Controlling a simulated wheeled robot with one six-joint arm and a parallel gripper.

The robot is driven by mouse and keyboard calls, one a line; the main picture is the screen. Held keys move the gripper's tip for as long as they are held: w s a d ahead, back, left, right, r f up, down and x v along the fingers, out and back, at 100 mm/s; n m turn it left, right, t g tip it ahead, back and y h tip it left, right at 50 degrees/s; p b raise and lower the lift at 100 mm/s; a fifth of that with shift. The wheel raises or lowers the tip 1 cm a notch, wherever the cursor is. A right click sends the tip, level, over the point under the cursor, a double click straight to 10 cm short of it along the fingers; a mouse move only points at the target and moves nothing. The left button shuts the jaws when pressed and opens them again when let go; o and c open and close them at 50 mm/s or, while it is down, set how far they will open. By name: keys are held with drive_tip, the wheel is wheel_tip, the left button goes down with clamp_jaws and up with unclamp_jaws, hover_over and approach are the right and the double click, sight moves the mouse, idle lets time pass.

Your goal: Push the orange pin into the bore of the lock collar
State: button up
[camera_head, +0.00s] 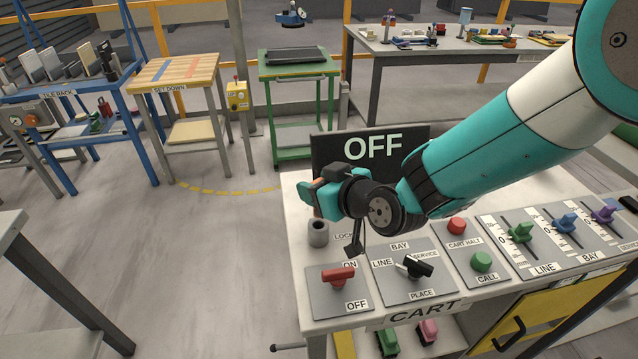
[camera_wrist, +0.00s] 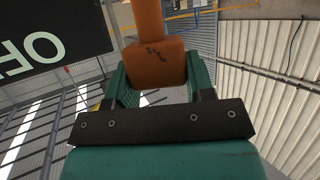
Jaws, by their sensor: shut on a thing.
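The lock collar (camera_head: 318,236) is a short grey upright cylinder with a dark open bore at its top. It stands at the back left of the cart top, beside a LOCK label. My gripper (camera_head: 319,194) is shut on the orange pin (camera_head: 319,182), just above the collar in the head view. The wrist view shows the pin's orange block (camera_wrist: 155,66) between the green fingers, with a narrower orange shaft beyond it. The fingers hide most of the pin in the head view, so I cannot tell whether its tip touches the collar.
A black OFF display (camera_head: 372,146) stands right behind my gripper. A red ON/OFF switch (camera_head: 338,275), a black selector (camera_head: 416,266), buttons and sliders lie in front and to the right on the cart top (camera_head: 448,300). Open floor lies left of the cart.

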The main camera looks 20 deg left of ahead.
drive_tip(key=shift+f+b, duration=0.4)
drive_tip(key=shift+f, duration=0.3)
drive_tip(key=shift+b, duration=0.8)
idle(1.2)
drive_tip(key=shift+f+b, duration=0.7)
drive_tip(key=shift+r, duration=0.15)
drive_tip(key=shift+r, duration=0.35)
drive_tip(key=shift+b, duration=0.7)
idle(1.8)
drive_tip(key=shift+f+b, duration=0.4)
drive_tip(key=shift+f, duration=0.1)
drive_tip(key=shift+r, duration=0.15)
